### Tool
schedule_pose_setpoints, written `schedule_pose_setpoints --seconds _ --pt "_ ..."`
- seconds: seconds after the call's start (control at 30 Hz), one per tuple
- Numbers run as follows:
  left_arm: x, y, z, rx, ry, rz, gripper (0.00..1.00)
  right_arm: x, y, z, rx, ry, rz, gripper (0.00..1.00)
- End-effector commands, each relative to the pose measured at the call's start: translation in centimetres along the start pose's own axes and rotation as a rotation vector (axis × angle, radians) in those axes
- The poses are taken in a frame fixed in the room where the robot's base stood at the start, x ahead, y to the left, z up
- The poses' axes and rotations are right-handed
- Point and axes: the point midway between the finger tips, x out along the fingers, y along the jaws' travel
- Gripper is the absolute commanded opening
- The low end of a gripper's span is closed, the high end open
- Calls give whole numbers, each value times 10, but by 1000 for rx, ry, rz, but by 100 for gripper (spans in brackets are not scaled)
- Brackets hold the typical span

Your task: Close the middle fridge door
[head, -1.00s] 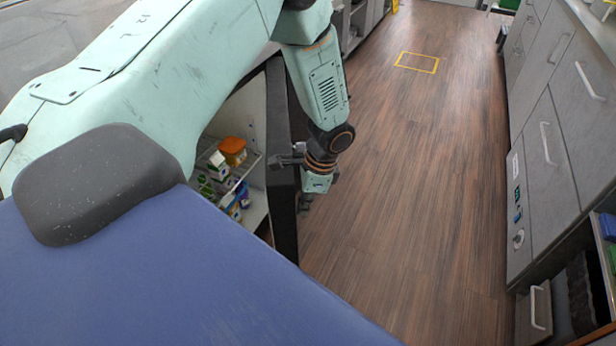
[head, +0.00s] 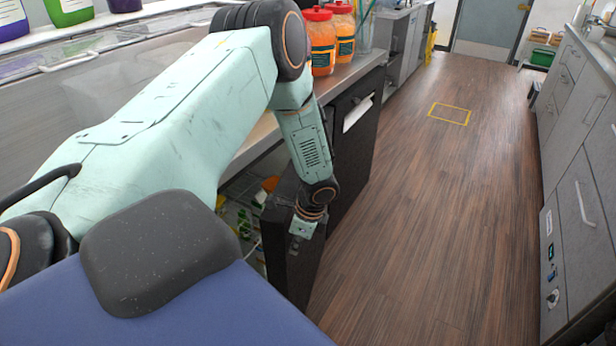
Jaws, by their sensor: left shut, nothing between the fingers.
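My left gripper (head: 297,243) is shut and empty. It hangs fingers down at the upper part of the door; I cannot tell whether it touches it. My left arm hides part of the opening and the hinge area. My right gripper is not in view.
A counter (head: 262,134) runs above the fridges and holds orange jars (head: 320,45) with red lids. The wooden floor (head: 430,210) is clear, with grey cabinets (head: 577,200) on the right.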

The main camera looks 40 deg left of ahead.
Motion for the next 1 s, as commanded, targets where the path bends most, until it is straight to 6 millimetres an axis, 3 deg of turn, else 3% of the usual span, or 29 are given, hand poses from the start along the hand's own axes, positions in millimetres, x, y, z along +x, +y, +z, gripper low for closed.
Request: schedule_pose_setpoints --seconds 0.6,1.0 --pt "19 -8 87 147 -1 -37 0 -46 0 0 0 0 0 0" --pt "26 -9 104 181 1 -47 0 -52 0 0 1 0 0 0"
